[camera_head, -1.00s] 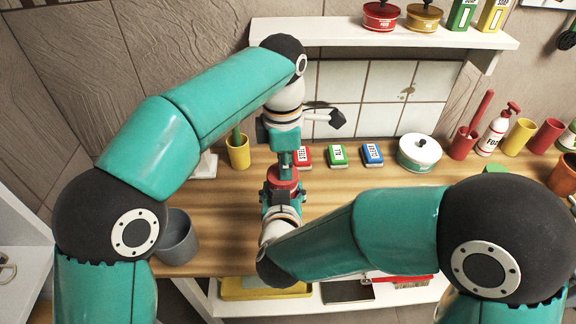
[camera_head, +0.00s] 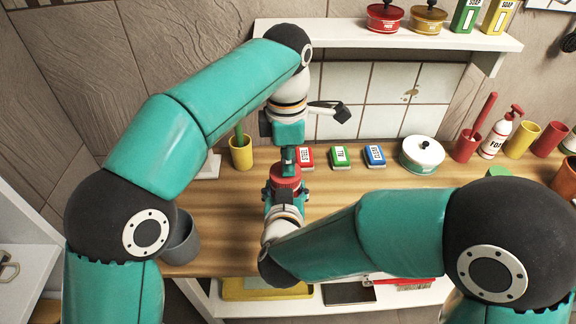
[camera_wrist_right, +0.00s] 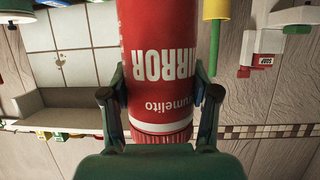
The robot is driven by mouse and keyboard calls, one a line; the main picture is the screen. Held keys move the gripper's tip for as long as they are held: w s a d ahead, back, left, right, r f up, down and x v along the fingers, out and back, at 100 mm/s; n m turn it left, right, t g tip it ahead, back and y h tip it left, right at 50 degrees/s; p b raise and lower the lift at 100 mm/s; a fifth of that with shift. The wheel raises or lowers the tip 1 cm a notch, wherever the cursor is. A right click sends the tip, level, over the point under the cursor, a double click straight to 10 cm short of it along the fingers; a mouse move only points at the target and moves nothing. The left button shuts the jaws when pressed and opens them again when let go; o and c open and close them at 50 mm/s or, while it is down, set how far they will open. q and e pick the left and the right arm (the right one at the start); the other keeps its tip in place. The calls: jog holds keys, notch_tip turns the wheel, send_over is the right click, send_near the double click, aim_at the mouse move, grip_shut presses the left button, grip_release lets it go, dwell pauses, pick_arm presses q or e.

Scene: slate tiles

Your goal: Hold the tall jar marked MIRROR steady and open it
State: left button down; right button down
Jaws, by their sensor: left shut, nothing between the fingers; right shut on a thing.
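The tall red jar marked MIRROR (camera_wrist_right: 160,60) fills the middle of the right wrist view, its white lettering upside down there. A ribbed red band (camera_wrist_right: 160,136) shows at its lower end in that view. In the head view only the jar's red top (camera_head: 286,171) shows clearly; the rest is hidden by my right arm. My right gripper (camera_wrist_right: 160,95) is shut on the jar, one finger on each side. My left gripper (camera_head: 288,160) points down over the jar's top, shut and empty. I cannot tell whether its tips touch the top.
Red, green and blue boxes (camera_head: 339,157) and a white lidded pot (camera_head: 422,153) stand behind on the wooden counter (camera_head: 225,220). A yellow cup (camera_head: 241,154) and grey bucket (camera_head: 181,240) are at left. A white shelf (camera_head: 390,40) hangs above. Cups and a bottle (camera_head: 497,135) crowd the right.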

pick_arm(q)
jog(key=shift+r, duration=0.25)
jog(key=shift+r, duration=2.05)
